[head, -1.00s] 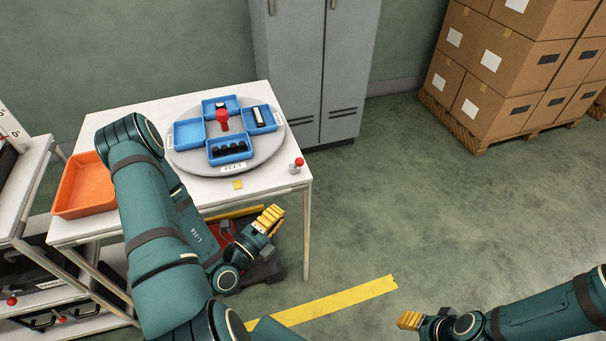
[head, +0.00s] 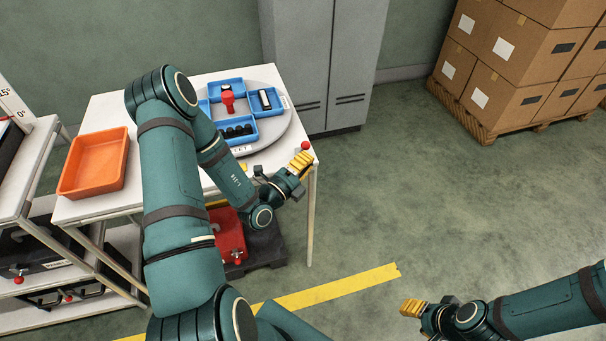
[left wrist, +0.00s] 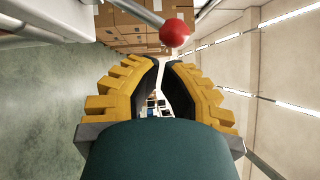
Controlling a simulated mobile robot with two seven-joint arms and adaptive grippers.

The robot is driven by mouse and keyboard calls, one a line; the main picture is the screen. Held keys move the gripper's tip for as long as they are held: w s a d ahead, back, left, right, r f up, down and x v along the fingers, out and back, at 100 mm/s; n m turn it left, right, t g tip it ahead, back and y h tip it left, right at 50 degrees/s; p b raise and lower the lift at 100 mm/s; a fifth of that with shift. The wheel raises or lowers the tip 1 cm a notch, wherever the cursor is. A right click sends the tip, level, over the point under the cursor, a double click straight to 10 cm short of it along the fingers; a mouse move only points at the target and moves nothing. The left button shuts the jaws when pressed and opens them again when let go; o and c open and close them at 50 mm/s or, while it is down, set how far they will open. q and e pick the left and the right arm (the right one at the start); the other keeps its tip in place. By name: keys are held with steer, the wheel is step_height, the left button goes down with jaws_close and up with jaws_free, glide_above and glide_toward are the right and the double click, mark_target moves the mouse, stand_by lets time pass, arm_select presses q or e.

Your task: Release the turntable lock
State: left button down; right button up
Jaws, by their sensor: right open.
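The turntable (head: 283,131) is a grey disc on the white table, with blue trays and a red central handle (head: 228,101). A red ball knob (head: 305,145), likely the lock, is at the table's right front corner; my gripper hides what is under it. My left gripper (head: 301,161) is just in front of the knob, its fingers drawn nearly together with nothing between them. In the left wrist view the red knob (left wrist: 174,33) is beyond the fingertips, above them and apart. My right gripper (head: 412,308) is open and empty over the floor at lower right.
An orange bin (head: 95,162) is on the table's left part. A shelf rack (head: 20,185) stands at the left, a grey cabinet (head: 320,60) behind the table. Boxes (head: 520,50) on a pallet are at the back right. The floor right of the table is clear.

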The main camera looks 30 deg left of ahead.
arm_select(q)
steer(key=shift+w+a+r, duration=0.1)
steer(key=shift+w+a, duration=0.15)
steer(key=shift+w, duration=0.1)
arm_select(e)
steer(key=shift+f, duration=0.1)
